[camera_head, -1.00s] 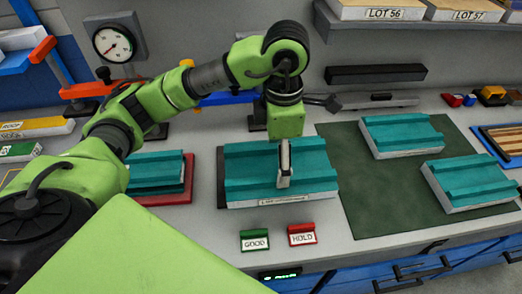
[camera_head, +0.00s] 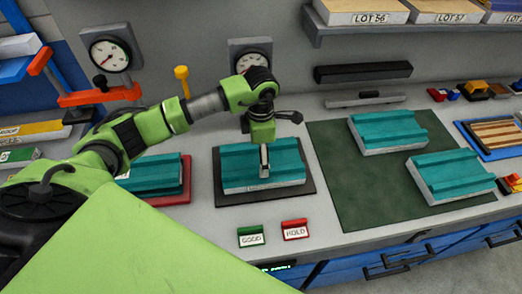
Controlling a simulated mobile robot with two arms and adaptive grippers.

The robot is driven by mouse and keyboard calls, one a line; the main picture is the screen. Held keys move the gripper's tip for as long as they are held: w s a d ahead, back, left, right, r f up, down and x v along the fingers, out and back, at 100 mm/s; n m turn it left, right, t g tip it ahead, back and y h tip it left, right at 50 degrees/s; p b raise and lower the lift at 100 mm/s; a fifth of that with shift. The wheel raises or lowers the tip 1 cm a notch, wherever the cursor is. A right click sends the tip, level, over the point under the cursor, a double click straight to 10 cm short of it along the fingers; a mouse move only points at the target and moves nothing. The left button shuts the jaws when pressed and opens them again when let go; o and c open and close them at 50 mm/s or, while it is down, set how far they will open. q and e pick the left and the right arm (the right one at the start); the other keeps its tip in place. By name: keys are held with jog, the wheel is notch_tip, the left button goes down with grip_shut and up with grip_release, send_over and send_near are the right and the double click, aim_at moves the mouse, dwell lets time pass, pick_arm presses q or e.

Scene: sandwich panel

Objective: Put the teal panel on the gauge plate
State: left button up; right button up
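A teal-topped panel (camera_head: 240,160) with a pale edge lies flat over a dark plate (camera_head: 305,192), which I take for the gauge plate. The plate's dark border shows around the panel. My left gripper (camera_head: 264,162) points down at the panel's middle. Its visible finger is against the panel near the front edge, and it appears shut on it. The other finger is hidden. Two more teal panels, one farther (camera_head: 385,130) and one nearer (camera_head: 450,172), lie on a dark green mat (camera_head: 345,195) at right. My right gripper is not in view.
A teal panel (camera_head: 150,172) sits on a red plate (camera_head: 182,195) at left, partly behind my arm. Dial gauges (camera_head: 109,54) (camera_head: 249,58) stand at the back. Green GOOD (camera_head: 251,237) and red HOLD (camera_head: 295,230) signs stand in front. An overhead shelf (camera_head: 350,32) holds labelled boxes.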

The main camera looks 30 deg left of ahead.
pick_arm(q)
jog(key=shift+f, duration=0.1)
jog(key=o, duration=1.4)
jog(key=shift+c, duration=0.2)
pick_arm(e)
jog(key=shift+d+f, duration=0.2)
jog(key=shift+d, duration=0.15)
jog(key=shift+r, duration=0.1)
pick_arm(q)
jog(key=shift+r, duration=0.25)
notch_tip(320, 180, up, 12)
jog(key=b, duration=0.4)
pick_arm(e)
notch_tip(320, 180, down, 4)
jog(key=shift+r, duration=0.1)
